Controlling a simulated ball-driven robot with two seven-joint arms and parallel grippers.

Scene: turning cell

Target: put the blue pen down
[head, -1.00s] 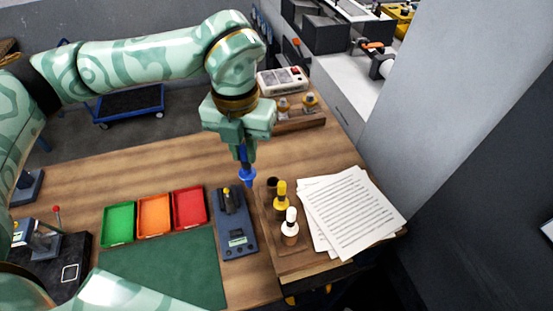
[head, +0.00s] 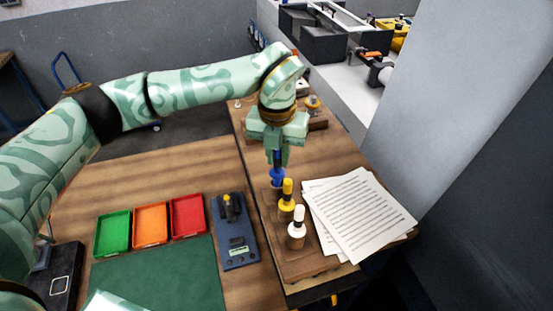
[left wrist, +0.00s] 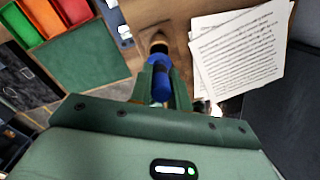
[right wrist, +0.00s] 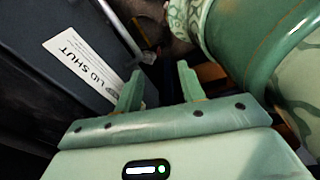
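The blue pen (head: 277,175) is upright between the fingers of my left gripper (head: 278,155), which is shut on it. The pen's lower end is at the far end of the wooden pen block (head: 305,267), where an empty hole showed earlier. I cannot tell whether the tip is in the hole or just above it. The pen also shows in the left wrist view (left wrist: 161,86). A yellow pen (head: 287,196) and a white pen (head: 297,232) stand in the block, nearer me. My right gripper (right wrist: 158,90) is open and empty in the right wrist view.
Printed sheets (head: 360,218) lie right of the block. A dark blue device (head: 236,243) lies to its left, then red (head: 188,215), orange (head: 151,224) and green (head: 114,233) trays and a green mat (head: 165,278). A grey wall stands at the right.

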